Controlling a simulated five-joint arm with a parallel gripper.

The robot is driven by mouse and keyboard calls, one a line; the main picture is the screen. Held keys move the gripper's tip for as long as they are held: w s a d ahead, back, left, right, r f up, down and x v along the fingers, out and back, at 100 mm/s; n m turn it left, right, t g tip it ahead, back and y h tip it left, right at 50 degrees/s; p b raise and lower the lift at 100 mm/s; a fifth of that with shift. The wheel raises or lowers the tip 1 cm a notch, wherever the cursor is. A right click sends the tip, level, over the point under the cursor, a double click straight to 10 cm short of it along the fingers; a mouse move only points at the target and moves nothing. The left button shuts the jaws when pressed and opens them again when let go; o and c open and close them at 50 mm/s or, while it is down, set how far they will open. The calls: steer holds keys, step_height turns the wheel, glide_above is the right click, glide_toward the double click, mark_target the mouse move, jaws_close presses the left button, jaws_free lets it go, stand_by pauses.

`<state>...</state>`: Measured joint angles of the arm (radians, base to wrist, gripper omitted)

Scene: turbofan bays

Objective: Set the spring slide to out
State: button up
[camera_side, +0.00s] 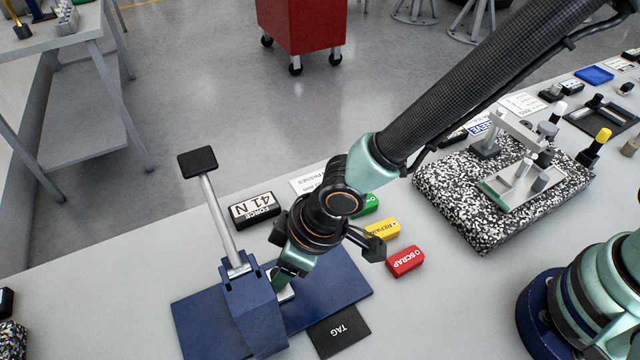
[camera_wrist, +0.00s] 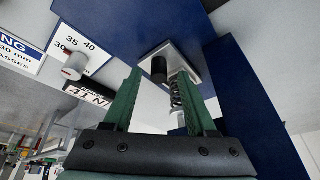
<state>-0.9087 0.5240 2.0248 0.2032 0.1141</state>
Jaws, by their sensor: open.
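The spring slide shows in the wrist view as a black peg (camera_wrist: 159,70) on a pale plate with a coil spring (camera_wrist: 176,94) beside it. The plate is set against a blue fixture (camera_wrist: 120,25). My gripper (camera_wrist: 158,76) is open, with one green finger on each side of the peg and spring; I cannot tell if either finger touches them. In the side view my gripper (camera_side: 285,280) reaches down beside the blue fixture block (camera_side: 252,308), and my wrist hides most of the slide. The slide's position marking is not readable.
The fixture has an upright lever with a black pad (camera_side: 197,161). A black TAG plate (camera_side: 340,331) lies in front. Red SCRAP (camera_side: 405,261) and yellow REPAIR (camera_side: 382,228) blocks and a force display (camera_side: 254,210) are close by. A speckled stone plate (camera_side: 455,215) stands right.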

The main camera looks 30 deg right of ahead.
steer(key=shift+w+a+f, duration=0.15)
steer(key=shift+f, duration=0.4)
jaws_close()
stand_by(1.1)
